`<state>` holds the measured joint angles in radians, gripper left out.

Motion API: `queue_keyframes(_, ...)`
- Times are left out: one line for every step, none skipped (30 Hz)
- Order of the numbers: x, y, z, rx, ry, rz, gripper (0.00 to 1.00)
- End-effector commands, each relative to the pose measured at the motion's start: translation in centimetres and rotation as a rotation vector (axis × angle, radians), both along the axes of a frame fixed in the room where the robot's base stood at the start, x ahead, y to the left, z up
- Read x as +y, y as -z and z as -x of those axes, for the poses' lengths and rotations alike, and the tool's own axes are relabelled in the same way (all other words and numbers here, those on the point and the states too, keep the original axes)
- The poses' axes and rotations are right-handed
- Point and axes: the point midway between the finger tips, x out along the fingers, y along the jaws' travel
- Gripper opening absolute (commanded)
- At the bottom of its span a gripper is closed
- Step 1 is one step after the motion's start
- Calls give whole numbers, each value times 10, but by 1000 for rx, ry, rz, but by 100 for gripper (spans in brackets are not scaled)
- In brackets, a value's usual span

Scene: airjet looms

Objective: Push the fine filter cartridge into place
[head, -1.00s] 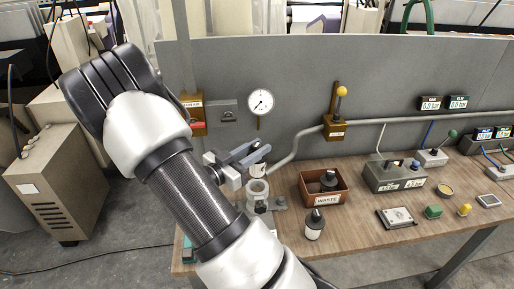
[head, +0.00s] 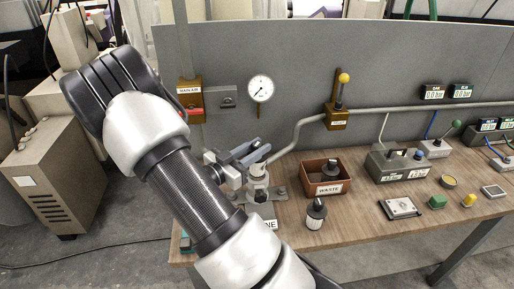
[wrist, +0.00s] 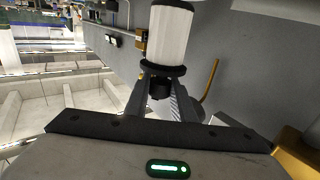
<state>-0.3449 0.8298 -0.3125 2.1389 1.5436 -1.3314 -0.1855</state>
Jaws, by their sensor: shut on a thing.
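My gripper (head: 252,157) is shut on the fine filter cartridge (wrist: 168,35), a white cylinder with black ends. The wrist view shows its black end between the two fingers. A partly hidden label (head: 268,225) is in front of the housing.
A brown waste bin (head: 325,190) holding a black-topped item stands to the right. A white, black-capped cartridge or bottle (head: 315,214) stands in front of it. A pipe (head: 292,143) rises behind the housing, below the gauge (head: 260,88). A valve with a yellow knob (head: 338,115) is further right.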

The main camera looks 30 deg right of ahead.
Motion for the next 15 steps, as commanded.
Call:
queue_keyframes(0, 0, 0, 0, 0, 1, 0)
queue_keyframes(0, 0, 0, 0, 0, 1, 0)
queue_keyframes(0, 0, 0, 0, 0, 1, 0)
queue_keyframes(0, 0, 0, 0, 0, 1, 0)
queue_keyframes(0, 1, 0, 0, 0, 1, 0)
queue_keyframes(0, 2, 0, 0, 0, 1, 0)
queue_keyframes(0, 3, 0, 0, 0, 1, 0)
queue_keyframes(0, 4, 0, 0, 0, 1, 0)
queue_keyframes(0, 5, 0, 0, 0, 1, 0)
queue_keyframes(0, 7, 0, 0, 0, 1, 0)
queue_keyframes(0, 8, 0, 0, 0, 1, 0)
queue_keyframes(0, 10, 0, 0, 0, 1, 0)
queue_keyframes(0, 11, 0, 0, 0, 1, 0)
queue_keyframes(0, 12, 0, 0, 0, 1, 0)
queue_keyframes(0, 14, 0, 0, 0, 1, 0)
